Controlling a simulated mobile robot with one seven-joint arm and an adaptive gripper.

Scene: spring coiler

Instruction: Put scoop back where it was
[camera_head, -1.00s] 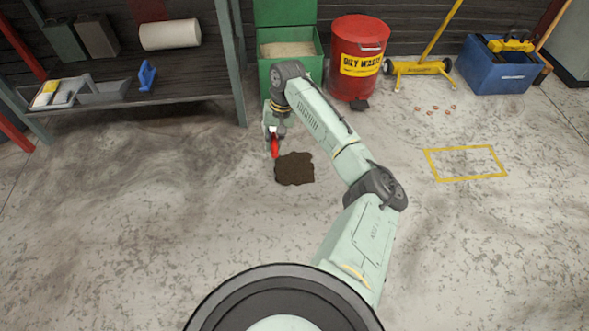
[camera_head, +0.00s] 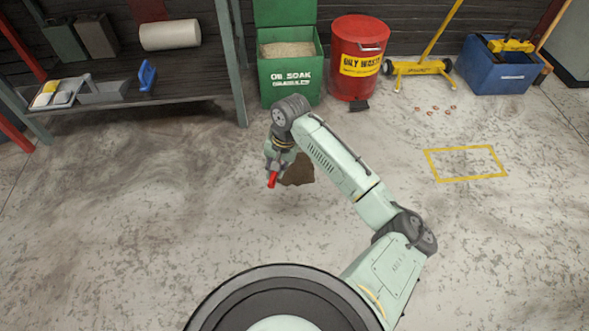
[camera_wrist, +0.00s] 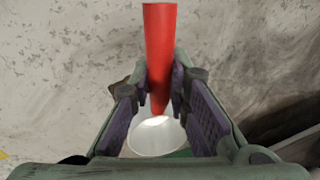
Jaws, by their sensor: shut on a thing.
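The scoop has a red handle (camera_head: 271,180) and a pale round bowl. In the wrist view the red handle (camera_wrist: 160,50) stands between the two jaws, and the bowl (camera_wrist: 157,137) shows below, between the fingers. In the head view my gripper hides the bowl. The open green oil-soak bin (camera_head: 290,84), with pale granules (camera_head: 288,50) inside, stands at the back against the wall.
A red oily-waste can (camera_head: 358,85) stands right of the green bin. A shelf (camera_head: 175,102) with a blue tool (camera_head: 147,75) is at left. A yellow floor outline (camera_head: 465,178) at right is empty.

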